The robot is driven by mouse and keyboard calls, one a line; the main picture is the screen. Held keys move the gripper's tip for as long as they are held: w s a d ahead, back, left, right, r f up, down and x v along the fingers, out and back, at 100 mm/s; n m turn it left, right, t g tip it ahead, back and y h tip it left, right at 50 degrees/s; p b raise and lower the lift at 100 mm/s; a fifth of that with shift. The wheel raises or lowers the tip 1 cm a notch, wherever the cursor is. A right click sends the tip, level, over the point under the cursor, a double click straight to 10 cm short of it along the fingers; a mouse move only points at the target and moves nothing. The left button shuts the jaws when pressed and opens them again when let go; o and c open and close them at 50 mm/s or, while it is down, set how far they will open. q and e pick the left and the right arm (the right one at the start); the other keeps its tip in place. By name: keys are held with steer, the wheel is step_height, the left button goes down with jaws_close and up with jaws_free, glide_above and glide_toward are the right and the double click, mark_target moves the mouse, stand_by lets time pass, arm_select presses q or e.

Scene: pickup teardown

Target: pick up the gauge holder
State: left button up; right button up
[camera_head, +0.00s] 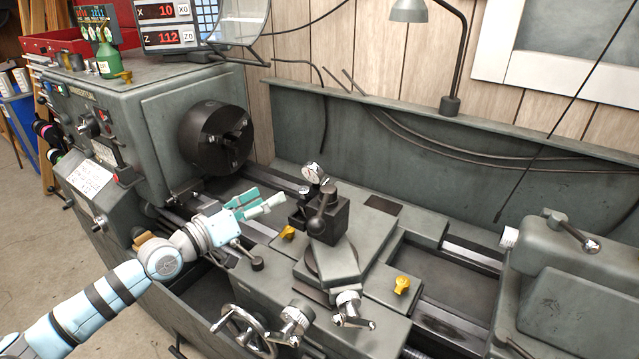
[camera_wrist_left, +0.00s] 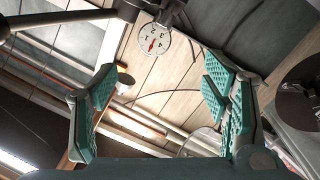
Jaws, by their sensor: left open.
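The gauge holder (camera_head: 309,196) is a dark block at the left of the tool post on the lathe carriage. A round white dial gauge (camera_head: 311,173) stands above it. In the left wrist view the dial (camera_wrist_left: 154,41) shows near the top centre, with dark parts of its mount beside it. My left gripper (camera_head: 262,204) has teal fingers and comes from the left. It is open and empty, a little left of the gauge holder and apart from it. In the left wrist view its open fingers (camera_wrist_left: 165,105) frame bare space below the dial. My right gripper is not in view.
The dark tool post (camera_head: 326,218) with its lever stands right beside the holder. The lathe chuck (camera_head: 216,138) is behind and left of my gripper. The tailstock (camera_head: 567,270) stands at the right.

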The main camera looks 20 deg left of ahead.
arm_select(q)
steer(key=w, duration=0.1)
steer(key=b, duration=0.1)
glide_toward(310, 174)
steer(key=w, duration=0.2)
steer(key=p+x, duration=0.1)
steer(key=x, duration=0.7)
steer(key=shift+s+d, duration=0.1)
steer(key=shift+d, duration=0.05)
steer(key=shift+w+d, duration=0.2)
steer(key=shift+w, duration=0.15)
jaws_close()
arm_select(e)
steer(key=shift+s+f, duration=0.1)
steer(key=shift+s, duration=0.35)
